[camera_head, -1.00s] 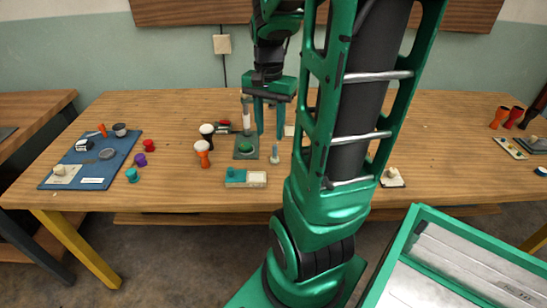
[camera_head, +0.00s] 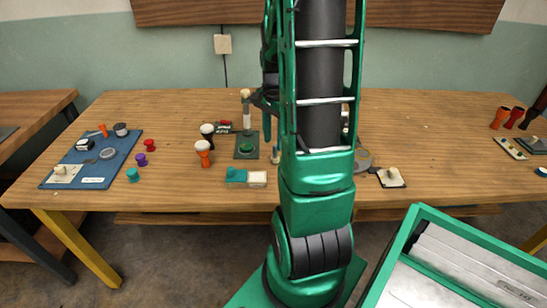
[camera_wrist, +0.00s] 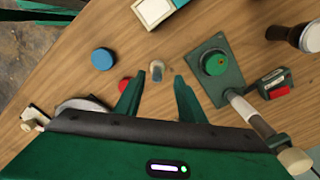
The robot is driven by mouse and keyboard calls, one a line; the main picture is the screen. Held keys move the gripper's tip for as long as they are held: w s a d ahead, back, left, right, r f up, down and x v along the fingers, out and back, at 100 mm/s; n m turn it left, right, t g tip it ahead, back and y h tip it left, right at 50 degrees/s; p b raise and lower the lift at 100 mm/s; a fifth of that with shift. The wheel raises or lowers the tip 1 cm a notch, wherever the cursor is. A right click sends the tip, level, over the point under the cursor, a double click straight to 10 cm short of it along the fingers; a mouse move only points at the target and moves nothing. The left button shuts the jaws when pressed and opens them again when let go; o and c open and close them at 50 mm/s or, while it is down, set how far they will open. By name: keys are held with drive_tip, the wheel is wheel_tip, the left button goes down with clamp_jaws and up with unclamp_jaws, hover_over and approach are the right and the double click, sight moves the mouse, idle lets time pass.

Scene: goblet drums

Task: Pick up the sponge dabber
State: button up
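A small upright peg with a pale tip and a grey body, which I take for the sponge dabber (camera_wrist: 157,71), stands on the table in the wrist view. In the head view it (camera_head: 275,156) shows just left of my arm, partly hidden. My gripper (camera_wrist: 158,80) is open in the wrist view, its two green fingers apart on either side of the peg's line. The peg appears between or just beyond the fingertips; I cannot tell the height gap. Nothing is held.
A dark green plate with a green dome and post (camera_wrist: 214,62) is close to the right finger. A blue disc (camera_wrist: 102,59) and a red disc (camera_wrist: 125,85) lie near the left finger.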

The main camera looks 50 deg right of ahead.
sight(275, 145)
drive_tip(key=f, duration=0.4)
drive_tip(key=shift+s, duration=0.2)
drive_tip(key=shift+c, duration=0.2)
clamp_jaws()
